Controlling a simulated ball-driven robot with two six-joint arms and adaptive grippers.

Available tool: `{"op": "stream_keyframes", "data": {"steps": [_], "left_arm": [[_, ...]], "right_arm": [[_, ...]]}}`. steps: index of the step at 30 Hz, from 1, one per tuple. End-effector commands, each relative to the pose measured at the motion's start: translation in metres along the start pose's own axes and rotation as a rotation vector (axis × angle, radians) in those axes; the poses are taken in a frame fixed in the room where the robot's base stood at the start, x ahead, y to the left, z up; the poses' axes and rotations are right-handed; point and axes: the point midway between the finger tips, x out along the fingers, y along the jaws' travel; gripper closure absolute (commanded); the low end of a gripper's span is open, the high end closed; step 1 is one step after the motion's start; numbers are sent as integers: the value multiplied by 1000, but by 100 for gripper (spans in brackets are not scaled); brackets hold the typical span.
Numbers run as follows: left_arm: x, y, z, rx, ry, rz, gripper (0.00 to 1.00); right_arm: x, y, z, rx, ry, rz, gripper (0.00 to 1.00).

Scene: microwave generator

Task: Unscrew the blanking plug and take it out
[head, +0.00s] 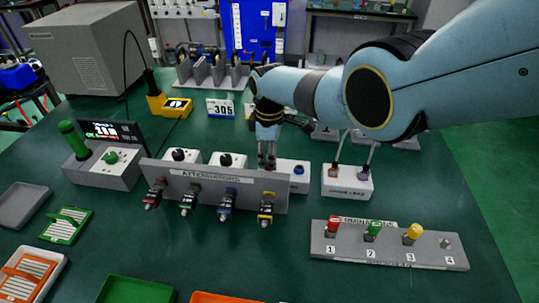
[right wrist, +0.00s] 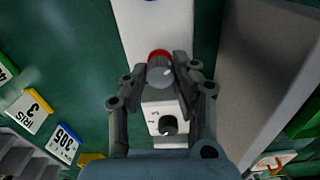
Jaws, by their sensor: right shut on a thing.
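My right gripper (head: 267,162) reaches down behind the grey attenuators panel. In the right wrist view its two fingers (right wrist: 163,66) are shut on a grey round plug (right wrist: 160,77) with a red ring at its far side; I take this to be the blanking plug. The plug is at a narrow white unit (right wrist: 152,22), which also carries a dark knob (right wrist: 168,125). In the head view part of this white unit (head: 293,178) shows, with a blue button; the plug is hidden there. I cannot tell whether the plug is still seated. My left gripper is not in view.
The attenuators panel (head: 205,183) with several coloured connectors stands just in front of the right gripper. A grey rack (head: 322,246) with coloured plugs in numbered places 1 to 3 and a small metal piece at 4 lies front right. A white two-cable box (head: 347,184) stands to the right.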

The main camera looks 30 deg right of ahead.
Motion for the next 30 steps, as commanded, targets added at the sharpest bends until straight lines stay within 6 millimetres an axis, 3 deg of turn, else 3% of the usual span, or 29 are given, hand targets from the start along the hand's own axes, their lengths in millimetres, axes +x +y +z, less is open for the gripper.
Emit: {"op": "stream_keyframes", "data": {"steps": [13,30], "left_arm": [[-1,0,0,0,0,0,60],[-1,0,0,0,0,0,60]], "right_arm": [[-1,1,-1,-222,2,3,100],[-1,1,-1,-252,2,2,100]]}}
